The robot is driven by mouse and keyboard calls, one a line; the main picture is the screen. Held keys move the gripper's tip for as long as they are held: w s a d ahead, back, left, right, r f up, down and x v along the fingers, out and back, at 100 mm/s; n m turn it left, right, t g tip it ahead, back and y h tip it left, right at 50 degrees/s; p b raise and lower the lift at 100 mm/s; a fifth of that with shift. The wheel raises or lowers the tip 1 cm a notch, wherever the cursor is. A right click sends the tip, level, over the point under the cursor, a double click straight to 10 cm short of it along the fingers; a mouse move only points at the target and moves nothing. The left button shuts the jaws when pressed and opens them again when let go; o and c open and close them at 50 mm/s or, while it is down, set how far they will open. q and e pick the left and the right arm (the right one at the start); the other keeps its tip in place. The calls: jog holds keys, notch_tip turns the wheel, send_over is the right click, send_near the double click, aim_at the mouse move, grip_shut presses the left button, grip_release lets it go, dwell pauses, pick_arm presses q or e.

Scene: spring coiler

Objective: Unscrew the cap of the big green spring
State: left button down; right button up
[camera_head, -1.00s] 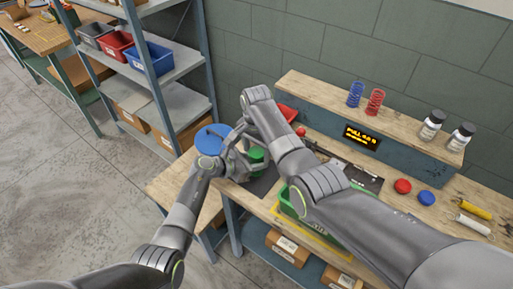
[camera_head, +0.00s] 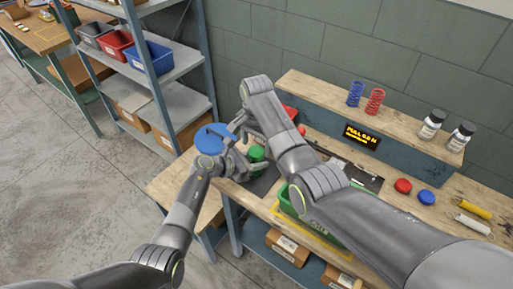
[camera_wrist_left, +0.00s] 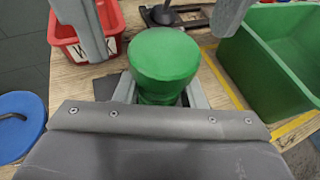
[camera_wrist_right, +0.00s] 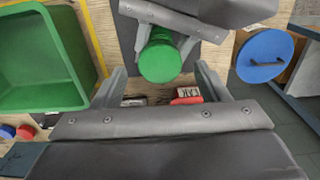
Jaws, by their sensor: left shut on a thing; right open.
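The big green spring has a smooth, rounded green cap (camera_wrist_left: 165,52). The green body (camera_wrist_left: 160,97) shows just below the cap in the left wrist view. My left gripper (camera_wrist_left: 160,92) is shut on the body under the cap and holds it upright at the bench's left end. The cap also shows in the head view (camera_head: 257,153), partly hidden by my grippers. My right gripper (camera_wrist_right: 161,88) is open and empty, its fingers apart on either side of the cap and clear of it. The spring's coils are hidden from view.
A green bin (camera_wrist_left: 275,60) stands to one side and a red bin (camera_wrist_left: 85,42) to the other. A blue round lid (camera_head: 213,139) lies left of the grippers. Red (camera_head: 403,186) and blue (camera_head: 426,197) caps lie farther right on the bench.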

pick_arm(q)
jog(key=c, duration=0.8)
grip_release()
jog(key=shift+c, duration=0.2)
